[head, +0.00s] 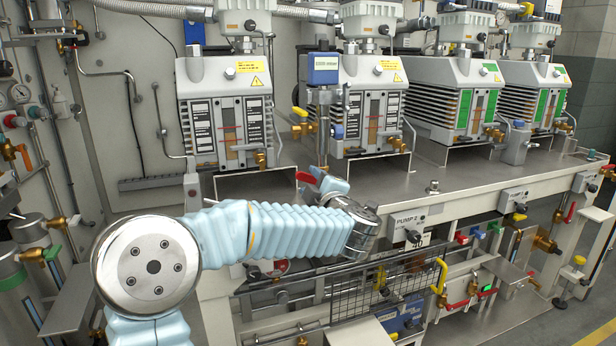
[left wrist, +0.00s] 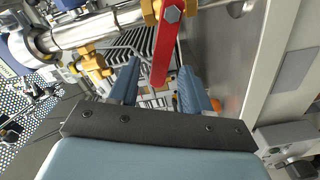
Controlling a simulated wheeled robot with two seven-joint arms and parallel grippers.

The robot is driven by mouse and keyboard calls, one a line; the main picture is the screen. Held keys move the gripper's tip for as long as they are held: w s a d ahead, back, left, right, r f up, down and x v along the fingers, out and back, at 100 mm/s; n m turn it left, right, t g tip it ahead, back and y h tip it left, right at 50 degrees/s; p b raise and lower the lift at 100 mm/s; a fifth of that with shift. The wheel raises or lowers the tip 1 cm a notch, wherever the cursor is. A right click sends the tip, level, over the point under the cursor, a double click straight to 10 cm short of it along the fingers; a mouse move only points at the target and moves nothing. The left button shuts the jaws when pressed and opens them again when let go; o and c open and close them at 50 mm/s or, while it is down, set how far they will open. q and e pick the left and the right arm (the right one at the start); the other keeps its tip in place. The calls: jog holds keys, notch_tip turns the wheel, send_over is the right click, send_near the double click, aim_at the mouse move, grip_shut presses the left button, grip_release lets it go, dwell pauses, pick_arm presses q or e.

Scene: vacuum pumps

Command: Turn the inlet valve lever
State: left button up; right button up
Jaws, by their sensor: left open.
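The red lever (left wrist: 163,50) is attached by a bolt to a brass valve body at the top of the left wrist view. Its free end reaches down between the two blue fingers of my left gripper (left wrist: 160,72). The fingers are open, one on each side of the lever, with visible gaps to both. In the head view a small part of the red lever (head: 304,177) shows beside my left gripper (head: 321,181), below the vertical pipe with the blue gauge box. My wrist and arm hide part of that area. My right gripper is not in view.
Several grey pumps (head: 226,115) stand in a row on the metal bench (head: 440,186). A vertical pipe with a blue display box (head: 322,69) rises just behind my left gripper. A wire basket (head: 370,295) and other coloured valve handles are below the bench edge.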

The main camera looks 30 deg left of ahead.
aim_at(309, 180)
pick_arm(q)
jog(key=shift+x, duration=1.9)
grip_shut()
jog(key=shift+f, duration=0.15)
